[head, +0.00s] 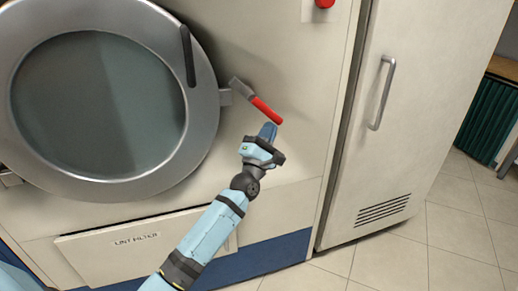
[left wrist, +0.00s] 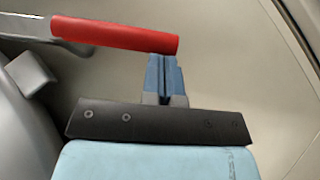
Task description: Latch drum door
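The round drum door (head: 205,120) has a broad grey metal rim and dark glass. It looks closed against the machine front. A dark bar handle (head: 187,55) is on its upper right rim. A latch lever with a red grip (head: 265,109) and grey metal arm (head: 241,88) sits right of the door, sloping down to the right. My left gripper (head: 268,131) is at the lower end of the red grip. In the left wrist view the blue fingers (left wrist: 164,76) are together with nothing visible between them, their tips at the red grip's edge; contact is unclear. My right gripper is out of view.
A small catch block (head: 225,97) projects from the door's right rim. A lint filter panel (head: 140,245) is below the door. A tall cream cabinet with a vertical handle (head: 382,92) stands to the right. Tiled floor (head: 455,235) is clear at lower right.

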